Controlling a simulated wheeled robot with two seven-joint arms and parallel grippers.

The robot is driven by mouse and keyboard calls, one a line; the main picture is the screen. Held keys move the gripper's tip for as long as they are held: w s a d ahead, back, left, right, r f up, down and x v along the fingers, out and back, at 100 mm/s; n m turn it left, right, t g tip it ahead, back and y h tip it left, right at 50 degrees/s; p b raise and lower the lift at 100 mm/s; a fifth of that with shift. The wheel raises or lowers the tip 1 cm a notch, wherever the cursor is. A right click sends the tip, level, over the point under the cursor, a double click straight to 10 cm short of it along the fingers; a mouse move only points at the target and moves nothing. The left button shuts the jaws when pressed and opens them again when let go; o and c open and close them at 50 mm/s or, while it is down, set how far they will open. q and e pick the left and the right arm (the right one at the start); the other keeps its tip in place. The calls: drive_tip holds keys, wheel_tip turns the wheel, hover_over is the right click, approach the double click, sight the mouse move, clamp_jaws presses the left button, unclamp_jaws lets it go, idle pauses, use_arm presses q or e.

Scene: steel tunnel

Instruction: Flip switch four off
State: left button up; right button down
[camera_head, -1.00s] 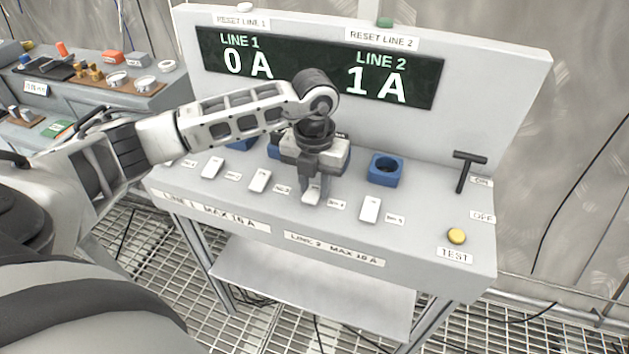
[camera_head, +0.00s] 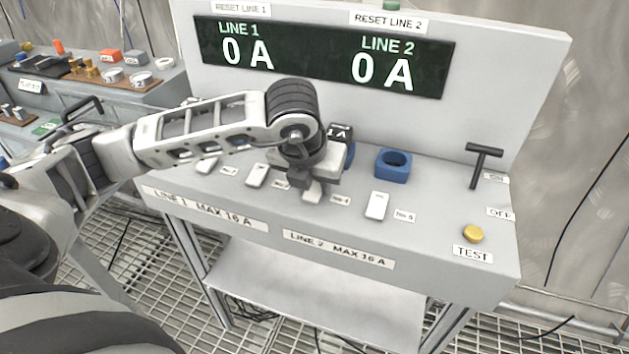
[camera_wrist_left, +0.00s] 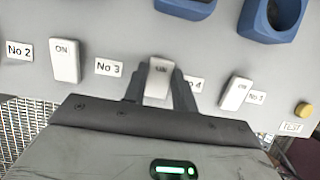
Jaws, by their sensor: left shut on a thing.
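A row of white rocker switches runs along the sloped panel (camera_head: 440,232). Switch four (camera_head: 314,191), with the No 4 label (camera_head: 340,199) to its right, sits between the fingers of my left gripper (camera_head: 308,183). In the left wrist view, both fingers of that gripper (camera_wrist_left: 158,88) flank switch four (camera_wrist_left: 158,78), shut on it. Its ON marking faces the camera; its tilt is hard to judge. The display (camera_head: 320,55) reads 0 A for line 1 and 0 A for line 2. My right gripper is out of view.
Switch five (camera_head: 377,205) stands to the right, a blue socket (camera_head: 393,165) behind it. A black T-handle (camera_head: 482,165) and yellow TEST button (camera_head: 473,233) are at the panel's right. Another bench (camera_head: 100,85) stands at the left.

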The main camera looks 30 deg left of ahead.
use_arm(q)
drive_tip(key=o, duration=1)
drive_tip(key=shift+r, duration=0.1)
drive_tip(key=p+v, duration=0.1)
drive_tip(key=v, duration=1.4)
drive_tip(key=shift+s+r, duration=0.2)
drive_tip(key=shift+r, duration=0.2)
